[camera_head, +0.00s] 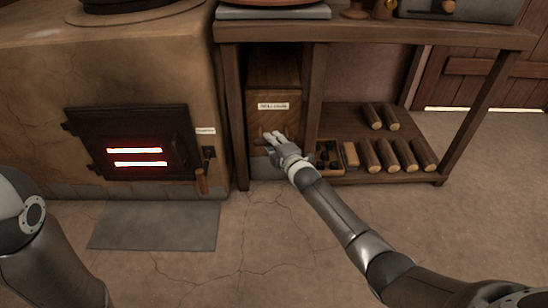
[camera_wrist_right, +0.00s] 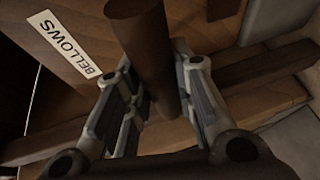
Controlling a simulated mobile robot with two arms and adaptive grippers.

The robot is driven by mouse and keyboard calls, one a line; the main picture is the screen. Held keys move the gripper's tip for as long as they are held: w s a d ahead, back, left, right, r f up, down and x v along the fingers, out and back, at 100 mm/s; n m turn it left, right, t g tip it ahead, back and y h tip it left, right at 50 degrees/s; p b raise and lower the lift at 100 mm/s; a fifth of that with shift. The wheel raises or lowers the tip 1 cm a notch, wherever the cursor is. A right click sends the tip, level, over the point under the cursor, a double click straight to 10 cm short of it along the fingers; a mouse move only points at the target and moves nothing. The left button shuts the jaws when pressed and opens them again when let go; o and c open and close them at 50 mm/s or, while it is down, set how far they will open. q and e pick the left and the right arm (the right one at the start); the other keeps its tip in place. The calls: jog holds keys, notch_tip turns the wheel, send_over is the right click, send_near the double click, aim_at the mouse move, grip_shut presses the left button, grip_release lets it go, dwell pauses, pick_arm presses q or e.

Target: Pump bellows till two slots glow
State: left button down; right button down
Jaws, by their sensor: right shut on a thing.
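The wooden bellows box (camera_head: 275,92) stands under the shelf, right of the stove, with a pale label on its front. The label (camera_wrist_right: 70,46) reads BELLOWS in the right wrist view. My right gripper (camera_head: 271,142) is at the lower front of the box. In the wrist view its fingers are shut on a dark round wooden handle (camera_wrist_right: 148,45). The dark stove door (camera_head: 130,124) is closed. Two slots in it, an upper one (camera_head: 134,151) and a lower one (camera_head: 140,164), glow orange-red. My left arm shows at lower left; its gripper is outside the picture.
A lever with a wooden grip (camera_head: 201,181) hangs right of the stove door. A grey floor plate (camera_head: 155,226) lies before the stove. Several logs (camera_head: 396,156) and a small tray (camera_head: 327,152) sit on the low shelf at right. Open floor lies in front.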

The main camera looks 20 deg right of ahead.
jog(key=shift+w+d, duration=0.15)
jog(key=shift+w, duration=0.7)
jog(key=c, duration=1.2)
grip_release()
jog(key=shift+s+d, duration=0.1)
jog(key=shift+s+d, duration=0.1)
jog(key=shift+s, duration=0.45)
jog(key=v, duration=1)
jog(key=shift+s+r, duration=0.15)
jog(key=shift+s, duration=0.15)
